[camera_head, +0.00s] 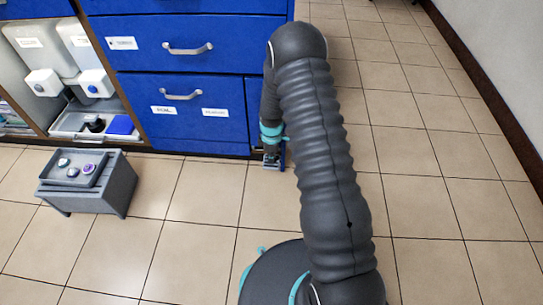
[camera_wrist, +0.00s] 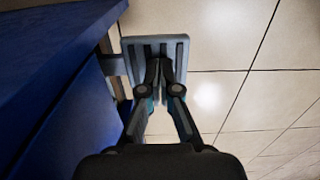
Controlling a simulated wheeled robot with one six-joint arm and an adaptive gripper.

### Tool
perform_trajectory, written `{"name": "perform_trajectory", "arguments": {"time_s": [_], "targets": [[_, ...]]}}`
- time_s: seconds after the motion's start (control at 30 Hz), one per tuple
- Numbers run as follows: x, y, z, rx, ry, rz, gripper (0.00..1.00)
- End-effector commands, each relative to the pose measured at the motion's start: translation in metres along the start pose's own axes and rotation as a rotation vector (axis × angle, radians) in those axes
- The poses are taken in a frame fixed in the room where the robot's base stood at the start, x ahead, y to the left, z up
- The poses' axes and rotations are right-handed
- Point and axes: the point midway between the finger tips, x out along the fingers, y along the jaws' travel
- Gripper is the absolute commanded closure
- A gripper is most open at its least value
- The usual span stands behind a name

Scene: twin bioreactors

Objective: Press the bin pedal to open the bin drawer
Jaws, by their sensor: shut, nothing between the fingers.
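The bin pedal (camera_wrist: 136,62) is a small grey-blue ribbed plate on a stem low at the corner of the blue cabinet, near the floor. In the head view only a bit of the pedal (camera_head: 283,160) shows beside my gripper (camera_head: 271,157). My gripper (camera_wrist: 160,70) is shut and empty, pointing down, with its fingertips over the middle of the plate. I cannot tell whether they touch it. The narrow blue front (camera_head: 255,110) above the pedal looks closed; part of it is hidden behind my arm.
Blue drawers (camera_head: 185,115) with silver handles and labels are shut. A grey stool-like stand (camera_head: 120,185) holding a tray (camera_head: 85,175) of small round items stands on the left. An open shelf (camera_head: 60,125) with dispensers is at far left. Tiled floor to the right is clear up to the wall (camera_head: 500,50).

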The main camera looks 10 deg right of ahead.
Motion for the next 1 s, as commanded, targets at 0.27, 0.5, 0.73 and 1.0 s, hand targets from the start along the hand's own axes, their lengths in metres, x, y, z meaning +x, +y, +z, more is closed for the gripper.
{"name": "perform_trajectory", "arguments": {"time_s": [0.27,0.5,0.73,1.0], "targets": [[0.006,-0.001,0.000,0.000,0.000,0.000,1.00],[0.040,-0.005,0.000,0.000,-0.001,-0.003,1.00],[0.045,-0.009,0.000,-0.002,-0.003,-0.009,1.00],[0.047,-0.011,-0.001,-0.004,-0.004,-0.014,1.00]]}}
